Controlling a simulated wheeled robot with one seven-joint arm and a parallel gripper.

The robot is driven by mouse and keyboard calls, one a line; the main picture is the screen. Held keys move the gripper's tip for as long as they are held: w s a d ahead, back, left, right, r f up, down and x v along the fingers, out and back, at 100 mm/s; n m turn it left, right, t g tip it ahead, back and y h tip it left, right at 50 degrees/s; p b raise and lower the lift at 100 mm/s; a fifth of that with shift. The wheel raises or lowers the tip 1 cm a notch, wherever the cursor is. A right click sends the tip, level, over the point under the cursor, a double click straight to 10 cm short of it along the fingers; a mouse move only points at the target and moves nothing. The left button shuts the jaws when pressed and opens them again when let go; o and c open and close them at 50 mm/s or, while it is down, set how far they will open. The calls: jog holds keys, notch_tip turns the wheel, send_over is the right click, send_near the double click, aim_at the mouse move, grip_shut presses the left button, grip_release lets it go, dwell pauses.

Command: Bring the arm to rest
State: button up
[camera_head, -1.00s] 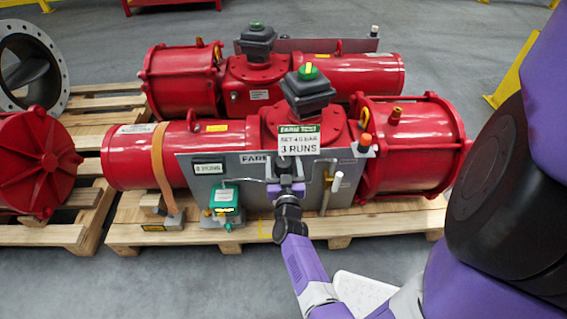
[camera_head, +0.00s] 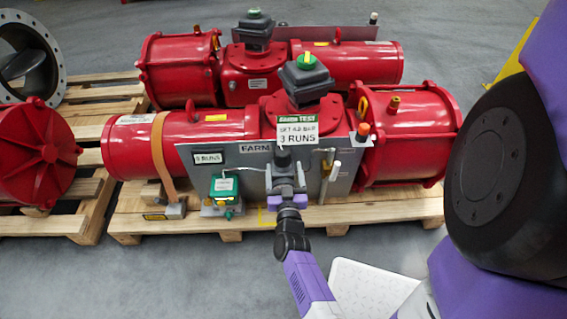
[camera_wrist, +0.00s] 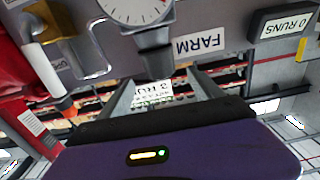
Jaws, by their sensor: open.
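My gripper (camera_head: 287,172) is in front of the grey panel (camera_head: 232,168) of the front red actuator, at the end of my purple and black arm. In the wrist view its two fingers (camera_wrist: 163,82) are spread apart with nothing held between them. A dark knob (camera_wrist: 155,55) under a round white gauge (camera_wrist: 136,8) is just beyond the fingertips. I cannot tell whether a finger touches it. In the head view my gripper partly hides that knob.
A green-topped box (camera_head: 223,188) stands left of my gripper, a white-tipped lever (camera_head: 333,172) right. A sign (camera_head: 297,131) hangs above. A counter (camera_wrist: 283,28) reads 0 RUNS. The front red actuator (camera_head: 410,135) sits on a wooden pallet (camera_head: 380,208).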

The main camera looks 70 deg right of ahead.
dwell(0.7)
jog(key=shift+w, duration=0.1)
jog(key=s+a+r+n+t+y, duration=0.1)
jog(key=s+a+r+t+y, duration=0.15)
jog(key=a+r, duration=0.5)
jog(key=s+a+r+n+t+y, duration=0.1)
jog(key=a+r+t+y, duration=0.2)
jog(key=a, duration=0.7)
jog(key=s+a+r+n+t+y, duration=0.1)
jog(key=s+a+r+n+y, duration=0.4)
jog(key=a, duration=0.3)
jog(key=s+a+r+n+t+y, duration=0.1)
jog(key=s+a+r+n+y, duration=0.2)
jog(key=s+a+n+y, duration=0.35)
notch_tip(320, 180, up, 19)
jog(key=p, duration=1.9)
jog(key=shift+w+a+h, duration=0.3)
jog(key=shift+w+a, duration=0.1)
jog(key=shift+a, duration=0.05)
